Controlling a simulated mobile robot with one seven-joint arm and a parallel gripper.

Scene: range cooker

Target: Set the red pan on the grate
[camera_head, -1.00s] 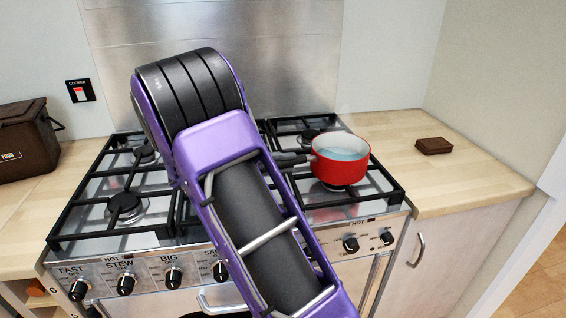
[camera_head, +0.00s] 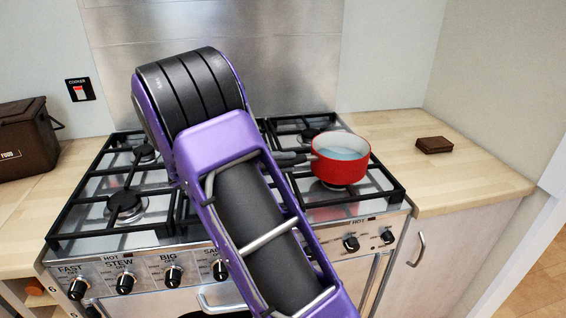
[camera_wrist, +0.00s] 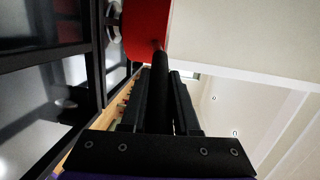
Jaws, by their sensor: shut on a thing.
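The red pan (camera_head: 338,172) is upright over the front right burner, with pale blue liquid showing inside. Its black handle (camera_head: 292,158) points left, towards my arm. The black grate (camera_head: 385,190) runs under and around the pan; I cannot tell whether the pan's base touches the bars. In the wrist view, the red pan wall (camera_wrist: 146,30) is at the top, beside the grate bars (camera_wrist: 97,60). My gripper (camera_wrist: 160,78) is shut on the handle, which lies between its two fingers. In the head view my arm hides the gripper.
A second grate (camera_head: 90,215) covers the left burners. Control knobs (camera_head: 351,243) line the cooker's front. A small brown block (camera_head: 434,145) lies on the right worktop (camera_head: 460,180), otherwise clear.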

